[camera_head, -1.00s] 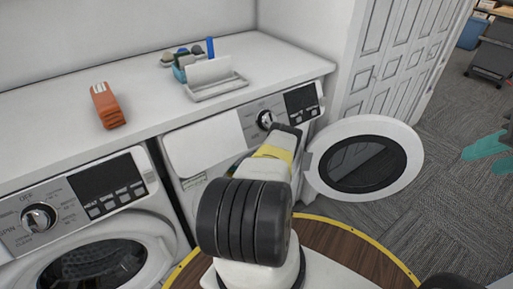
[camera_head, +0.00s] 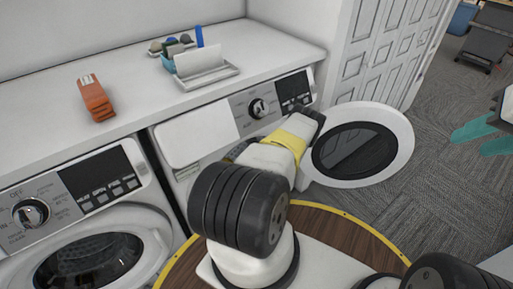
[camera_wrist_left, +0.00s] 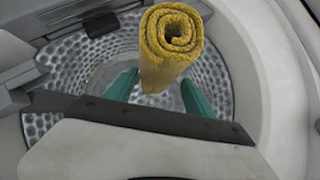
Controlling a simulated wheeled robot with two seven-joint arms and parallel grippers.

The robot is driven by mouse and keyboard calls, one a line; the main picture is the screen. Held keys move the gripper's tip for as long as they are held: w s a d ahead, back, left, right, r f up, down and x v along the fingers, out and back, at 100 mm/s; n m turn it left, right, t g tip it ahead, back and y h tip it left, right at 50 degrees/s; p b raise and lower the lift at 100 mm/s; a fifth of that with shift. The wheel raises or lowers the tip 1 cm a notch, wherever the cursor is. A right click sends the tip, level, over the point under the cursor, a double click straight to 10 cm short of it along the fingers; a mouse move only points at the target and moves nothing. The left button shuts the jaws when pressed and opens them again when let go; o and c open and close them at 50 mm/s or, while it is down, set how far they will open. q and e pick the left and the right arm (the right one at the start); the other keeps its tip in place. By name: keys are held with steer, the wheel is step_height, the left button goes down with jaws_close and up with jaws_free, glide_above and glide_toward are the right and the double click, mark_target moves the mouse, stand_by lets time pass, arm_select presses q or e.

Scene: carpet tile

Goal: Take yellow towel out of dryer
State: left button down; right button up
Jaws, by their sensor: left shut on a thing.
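The yellow towel (camera_wrist_left: 172,42) is a rolled bundle in the left wrist view, in front of the perforated metal drum. My left gripper (camera_wrist_left: 158,84) has its teal fingers on both sides of the towel's lower part and is shut on it. In the head view the dryer (camera_head: 195,138) is the right-hand machine, its round door (camera_head: 396,153) swung open to the right. My left arm covers its opening there, so the towel and left gripper are hidden. My right gripper (camera_head: 482,136) is at the right edge, its teal fingers apart and empty, away from the dryer.
A second machine (camera_head: 90,262) with a closed glass door stands at left. On the white countertop (camera_head: 135,75) are an orange object (camera_head: 95,100) and a tray (camera_head: 205,80) with small items. White panelled doors (camera_head: 385,50) stand behind. Carpet (camera_head: 440,190) at right is open.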

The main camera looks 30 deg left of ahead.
arm_select(q)
steer(key=s+d, duration=0.3)
steer(key=d, duration=0.6)
steer(key=s+d, duration=0.4)
steer(key=d, duration=0.5)
steer(key=shift+s+d, duration=0.15)
steer(key=shift+s, duration=0.15)
stand_by(0.3)
